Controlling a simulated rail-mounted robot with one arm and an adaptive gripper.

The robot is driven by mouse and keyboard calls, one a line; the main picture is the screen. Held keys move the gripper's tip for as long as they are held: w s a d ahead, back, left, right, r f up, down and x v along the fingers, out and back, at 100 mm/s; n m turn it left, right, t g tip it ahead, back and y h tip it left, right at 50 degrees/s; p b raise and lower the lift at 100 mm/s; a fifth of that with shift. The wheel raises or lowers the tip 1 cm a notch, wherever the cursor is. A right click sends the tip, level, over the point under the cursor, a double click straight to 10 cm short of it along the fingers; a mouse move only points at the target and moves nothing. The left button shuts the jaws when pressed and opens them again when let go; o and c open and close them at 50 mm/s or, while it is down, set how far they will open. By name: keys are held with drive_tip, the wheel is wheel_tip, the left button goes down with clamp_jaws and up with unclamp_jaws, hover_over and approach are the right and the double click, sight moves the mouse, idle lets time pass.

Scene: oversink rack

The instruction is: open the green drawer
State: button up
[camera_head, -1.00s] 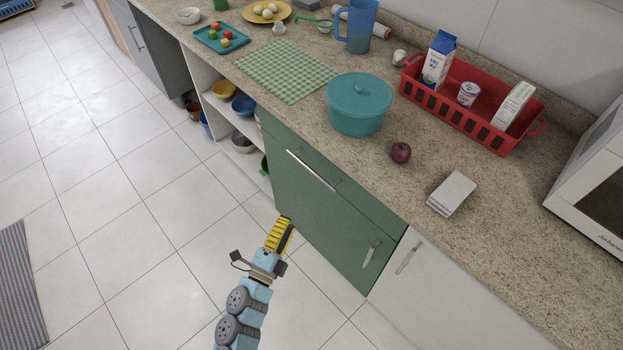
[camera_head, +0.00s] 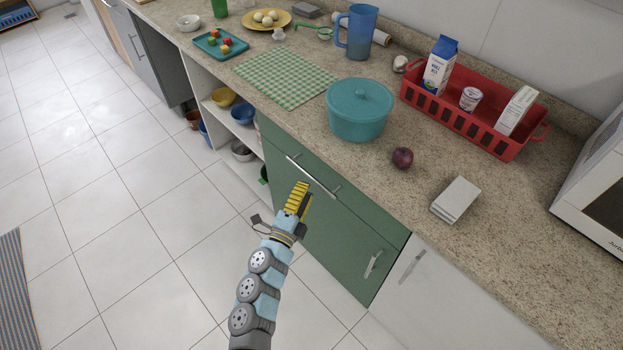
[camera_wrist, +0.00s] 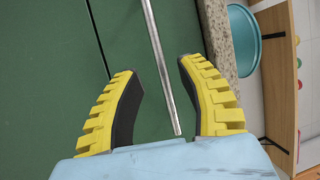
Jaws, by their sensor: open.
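The green drawer (camera_head: 344,200) is the top front of the green cabinet, below the counter edge, and it looks closed. Its long metal bar handle (camera_head: 312,175) runs along the front. In the wrist view the handle (camera_wrist: 159,65) passes between the two fingers, nearer the right one, with its near end close to the palm. My gripper (camera_head: 301,187) has yellow ribbed fingers and is in front of the drawer, close to the handle's left part. In the wrist view my gripper (camera_wrist: 160,85) is open, with nothing clamped. I cannot tell how deep the bar sits between the fingers.
A green cupboard door with a short handle (camera_head: 372,264) is below the drawer. A white cabinet (camera_head: 440,290) adjoins on the right, and open shelves with bowls (camera_head: 242,110) on the left. A teal pot (camera_head: 359,110) stands on the counter above. The tiled floor in front is clear.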

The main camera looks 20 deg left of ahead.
sight(312, 177)
drive_tip(key=shift+w+d+r+b, duration=0.1)
drive_tip(key=shift+w+r+b, duration=0.15)
drive_tip(key=shift+w, duration=0.95)
drive_tip(key=shift+w+r+b, duration=0.1)
drive_tip(key=shift+w+r, duration=0.1)
drive_tip(key=shift+w, duration=1)
clamp_jaws()
